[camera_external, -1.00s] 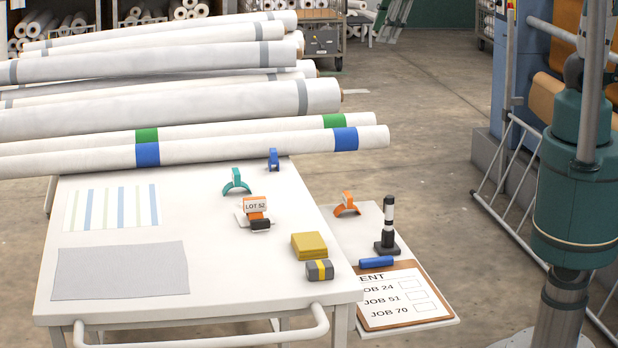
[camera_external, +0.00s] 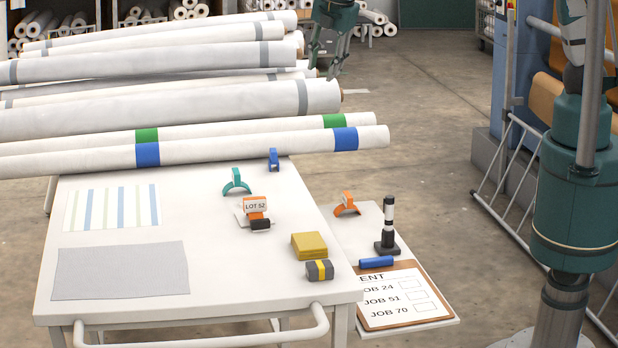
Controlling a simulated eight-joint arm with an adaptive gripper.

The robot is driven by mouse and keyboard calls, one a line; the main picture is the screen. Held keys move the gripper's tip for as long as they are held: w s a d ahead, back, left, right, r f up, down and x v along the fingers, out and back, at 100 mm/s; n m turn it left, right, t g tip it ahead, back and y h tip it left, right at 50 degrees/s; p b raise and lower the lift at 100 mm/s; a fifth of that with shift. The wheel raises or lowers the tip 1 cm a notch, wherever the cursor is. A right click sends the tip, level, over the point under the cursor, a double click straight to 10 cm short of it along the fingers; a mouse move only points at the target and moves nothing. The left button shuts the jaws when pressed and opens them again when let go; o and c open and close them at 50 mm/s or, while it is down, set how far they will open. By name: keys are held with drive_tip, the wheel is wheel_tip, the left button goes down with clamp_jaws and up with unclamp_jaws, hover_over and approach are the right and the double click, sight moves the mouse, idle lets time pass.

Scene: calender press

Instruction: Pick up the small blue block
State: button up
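A small blue block-like piece (camera_external: 376,262) lies at the top edge of the clipboard on the low side shelf, right of the white table. Another small blue item, a clip-like piece (camera_external: 273,159), stands at the back of the table near the rolls. My gripper (camera_external: 325,66) hangs at the top of the picture, beyond the right ends of the white rolls and far from both blue items. Its fingers look spread apart with nothing between them. The upper part of my gripper is cut off by the picture edge.
The white table (camera_external: 215,312) holds a teal clip (camera_external: 236,182), an orange LOT 52 tag (camera_external: 256,207), a yellow block (camera_external: 309,246) and a grey-yellow block (camera_external: 319,270). The side shelf holds an orange clip (camera_external: 346,205), a black-white post (camera_external: 388,228) and the clipboard (camera_external: 405,300). Long rolls (camera_external: 240,143) lie behind.

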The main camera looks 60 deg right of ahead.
drive_tip(key=w+a+f+n, duration=0.4)
drive_tip(key=a+f, duration=0.4)
drive_tip(key=n+h+b, duration=0.1)
drive_tip(key=n+h, duration=0.1)
drive_tip(key=n, duration=0.1)
hover_over(275, 151)
drive_tip(key=s+a, duration=0.2)
wheel_tip(275, 151, down, 8)
drive_tip(key=shift+d+g, duration=0.15)
drive_tip(key=shift+g, duration=0.25)
drive_tip(key=shift+f, duration=0.1)
drive_tip(key=shift+b+x, duration=0.3)
drive_tip(key=shift+x, duration=1)
drive_tip(key=shift+w, duration=0.1)
drive_tip(key=shift+a+b+x, duration=0.15)
drive_tip(key=shift+b+x, duration=0.25)
drive_tip(key=shift+x, duration=0.9)
drive_tip(key=shift+a+b+x, duration=0.1)
drive_tip(key=shift+b+x, duration=0.3)
drive_tip(key=shift+x, duration=0.9)
drive_tip(key=c, duration=0.8)
